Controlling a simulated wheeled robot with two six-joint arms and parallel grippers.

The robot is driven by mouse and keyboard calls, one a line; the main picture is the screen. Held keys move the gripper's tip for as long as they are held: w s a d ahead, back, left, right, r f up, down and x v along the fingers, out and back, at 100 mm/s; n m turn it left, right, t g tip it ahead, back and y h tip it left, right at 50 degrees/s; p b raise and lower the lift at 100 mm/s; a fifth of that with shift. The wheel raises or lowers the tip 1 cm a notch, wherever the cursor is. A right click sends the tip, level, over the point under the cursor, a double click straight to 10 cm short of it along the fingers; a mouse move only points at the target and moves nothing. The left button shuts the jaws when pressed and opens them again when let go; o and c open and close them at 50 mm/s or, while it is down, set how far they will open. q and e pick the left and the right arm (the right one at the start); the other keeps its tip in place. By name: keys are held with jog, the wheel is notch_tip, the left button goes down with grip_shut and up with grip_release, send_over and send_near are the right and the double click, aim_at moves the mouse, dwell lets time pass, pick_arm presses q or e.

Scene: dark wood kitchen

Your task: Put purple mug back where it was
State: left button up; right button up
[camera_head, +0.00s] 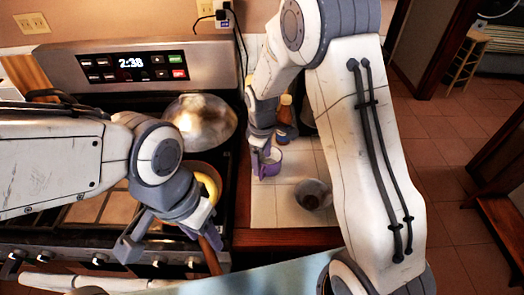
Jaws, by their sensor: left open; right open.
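The purple mug (270,170) stands on the tiled counter to the right of the stove, and its pale inside shows. My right gripper (262,152) is open at the mug's upper left rim, partly covering it. I cannot tell whether the fingers touch the mug. My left gripper (165,238) is open over the front of the stove, away from the mug. It is in front of a pan with a brown handle (210,257), and I see nothing held in it.
A shiny metal bowl (200,120) and a yellow round item (208,187) are on the stove (95,212). A small grey bowl (313,194) sits right of the mug. A brown bottle (285,115) stands behind the mug. Bare counter lies left of the grey bowl.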

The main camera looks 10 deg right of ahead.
jog(key=s+a+r+m, duration=0.1)
jog(key=s+a+r, duration=0.5)
jog(key=s+r, duration=0.5)
jog(key=s+r+m+y, duration=0.1)
jog(key=s+r+m, duration=0.1)
jog(key=s, duration=1.3)
jog(key=shift+s+a+r+m+b, duration=0.2)
jog(key=shift+s+a+m+b, duration=0.1)
jog(key=shift+s+b, duration=0.05)
